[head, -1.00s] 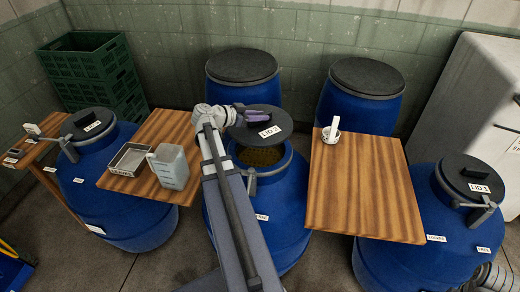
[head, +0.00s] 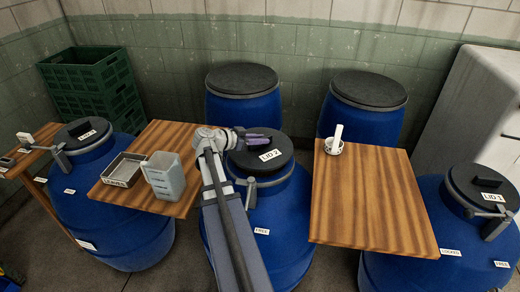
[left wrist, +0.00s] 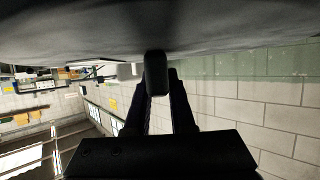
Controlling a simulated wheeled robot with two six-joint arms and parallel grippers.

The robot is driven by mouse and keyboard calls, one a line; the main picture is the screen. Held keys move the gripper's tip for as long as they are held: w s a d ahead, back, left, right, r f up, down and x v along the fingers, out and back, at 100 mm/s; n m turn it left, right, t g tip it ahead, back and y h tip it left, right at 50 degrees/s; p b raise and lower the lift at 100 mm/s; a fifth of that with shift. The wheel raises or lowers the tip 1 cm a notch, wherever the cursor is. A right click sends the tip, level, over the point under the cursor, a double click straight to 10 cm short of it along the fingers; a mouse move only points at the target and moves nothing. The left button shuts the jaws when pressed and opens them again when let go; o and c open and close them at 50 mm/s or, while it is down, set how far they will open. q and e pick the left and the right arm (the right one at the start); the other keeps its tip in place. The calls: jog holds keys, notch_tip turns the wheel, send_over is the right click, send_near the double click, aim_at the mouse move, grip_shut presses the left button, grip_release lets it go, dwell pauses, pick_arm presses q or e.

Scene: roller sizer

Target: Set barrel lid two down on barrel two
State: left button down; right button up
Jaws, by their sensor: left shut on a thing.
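Barrel lid two (head: 275,164), a dark round lid with a "LID 2" label, lies roughly level over the mouth of barrel two (head: 278,225), the blue middle front barrel. It covers the opening; I cannot tell whether its edge touches the rim all around. A clamp lever (head: 251,193) sits at the barrel's front, above a "FREE" label. My left gripper (head: 252,140) is shut on the lid's handle. In the left wrist view the handle (left wrist: 157,75) sits between the fingers, with the lid's grey surface (left wrist: 80,30) along the top. My right gripper is out of view.
Another board (head: 165,140) holds a metal tray (head: 122,168) and a clear jug (head: 163,176). Lidded barrels stand behind (head: 243,100), (head: 362,105), left (head: 105,210) and right (head: 410,235).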

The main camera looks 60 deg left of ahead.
aim_at(256, 148)
pick_arm(q)
jog(key=shift+f+b, duration=1.05)
jog(key=shift+f, duration=0.4)
jog(key=shift+f, duration=0.15)
jog(key=shift+f+b, duration=0.5)
jog(key=shift+b, duration=0.15)
jog(key=c, duration=0.8)
grip_release()
jog(key=shift+o, duration=0.2)
jog(key=shift+r, duration=0.1)
